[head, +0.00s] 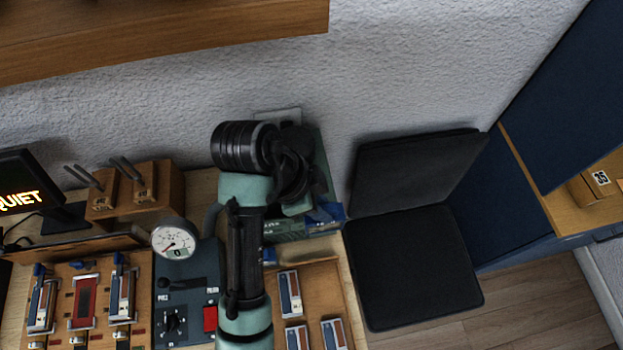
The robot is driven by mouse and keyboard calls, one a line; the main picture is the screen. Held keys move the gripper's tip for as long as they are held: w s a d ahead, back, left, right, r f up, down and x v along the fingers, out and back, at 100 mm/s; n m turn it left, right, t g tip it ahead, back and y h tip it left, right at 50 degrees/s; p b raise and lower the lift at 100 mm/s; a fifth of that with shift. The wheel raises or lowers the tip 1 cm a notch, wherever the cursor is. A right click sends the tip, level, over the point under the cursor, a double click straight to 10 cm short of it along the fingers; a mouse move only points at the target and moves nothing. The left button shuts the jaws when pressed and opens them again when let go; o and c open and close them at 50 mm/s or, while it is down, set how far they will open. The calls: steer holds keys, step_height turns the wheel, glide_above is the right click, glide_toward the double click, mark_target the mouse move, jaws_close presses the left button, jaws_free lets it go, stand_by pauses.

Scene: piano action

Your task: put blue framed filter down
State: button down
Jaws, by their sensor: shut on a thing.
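My arm crosses the middle of the head view, and its dark wrist with my gripper (297,195) hangs over a green box near the wall. The fingertips are hard to make out. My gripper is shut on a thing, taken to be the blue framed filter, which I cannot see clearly. A blue patch (327,213) shows just right of the wrist; I cannot tell if it is the filter or part of the box. A wooden tray (318,290) below holds small blue, red and white pieces (290,293). A blue bit (270,254) shows at its top left, partly behind my arm.
The green box (285,229) stands behind the tray. At left are a panel with a round gauge (174,239), a rack with filter-like slides (122,297), a wooden block (150,190) and a lit screen (30,195). A black chair (415,265) stands at right. A shelf (160,35) overhangs above.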

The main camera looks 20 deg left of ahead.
steer(key=w+a+b, duration=0.4)
steer(key=w+a, duration=0.1)
steer(key=w, duration=0.3)
step_height(320, 180, down, 7)
steer(key=p, duration=0.3)
steer(key=shift+s+a, duration=0.1)
steer(key=shift+f, duration=0.15)
steer(key=c, duration=0.7)
jaws_free()
steer(key=b+v, duration=0.2)
steer(key=v, duration=0.5)
steer(key=shift+s+a+r, duration=0.1)
steer(key=shift+a+r, duration=0.05)
steer(key=shift+r, duration=0.25)
